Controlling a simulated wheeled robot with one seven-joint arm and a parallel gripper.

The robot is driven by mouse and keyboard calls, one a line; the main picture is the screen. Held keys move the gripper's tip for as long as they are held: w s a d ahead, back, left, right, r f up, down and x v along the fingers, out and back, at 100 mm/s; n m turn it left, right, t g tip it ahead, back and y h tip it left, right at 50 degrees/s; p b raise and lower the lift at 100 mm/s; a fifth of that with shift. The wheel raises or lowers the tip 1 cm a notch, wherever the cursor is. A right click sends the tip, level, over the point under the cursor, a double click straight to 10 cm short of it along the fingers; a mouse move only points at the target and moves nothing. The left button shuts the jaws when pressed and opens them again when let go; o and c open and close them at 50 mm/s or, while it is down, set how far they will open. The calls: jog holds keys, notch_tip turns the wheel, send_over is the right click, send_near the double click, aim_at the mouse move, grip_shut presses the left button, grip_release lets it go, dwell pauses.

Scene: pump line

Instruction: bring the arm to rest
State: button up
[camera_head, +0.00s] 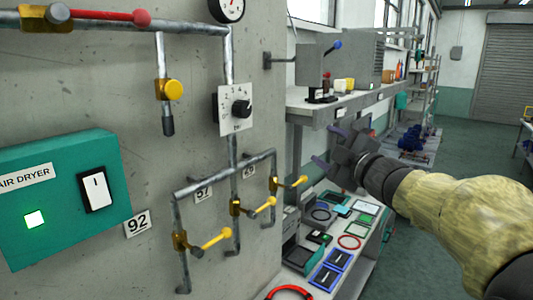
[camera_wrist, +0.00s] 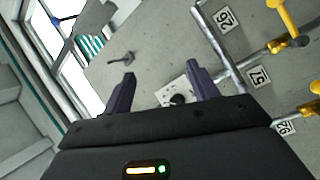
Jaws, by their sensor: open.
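My gripper (camera_head: 326,168) is on the right half of the head view, at the end of my arm, which reaches in from the right edge. It points left, toward the concrete wall with the pipes. In the wrist view my gripper (camera_wrist: 158,88) shows two dark purple fingers spread apart with nothing between them. Behind the fingers, the wrist view shows the selector dial (camera_wrist: 178,98) on its white plate. The dial also shows on the wall in the head view (camera_head: 240,109). The gripper appears apart from the wall and its fittings.
Yellow-handled valves (camera_head: 215,238) stick out from the pipes on the wall. A teal air dryer box (camera_head: 62,200) with a lit green lamp is at left. Behind my gripper stands a workbench (camera_head: 350,284) with trays and rings, and a shelf (camera_head: 325,107) above. Open floor (camera_head: 470,150) lies at right.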

jog(key=s+d+f+m+g+h, duration=0.1)
jog(key=s+f+m+g+h, duration=0.2)
jog(key=f, duration=0.5)
jog(key=s+d+f+m+g+h, duration=0.1)
jog(key=d+f+m+h, duration=0.1)
jog(key=f+m, duration=0.45)
jog(key=s+d+f+m+g+h, duration=0.1)
jog(key=s+f+m+g+h, duration=0.15)
jog(key=f, duration=0.65)
jog(key=s+a+f+m+g, duration=0.1)
jog(key=s+f+m+g, duration=0.1)
jog(key=s+f+g, duration=0.2)
jog(key=s+a+f+m+g, duration=0.2)
jog(key=s+f+m+g, duration=0.1)
jog(key=s+f, duration=0.7)
jog(key=shift+s+a+f+g, duration=0.25)
jog(key=shift+s+g, duration=0.2)
jog(key=shift+s, duration=0.75)
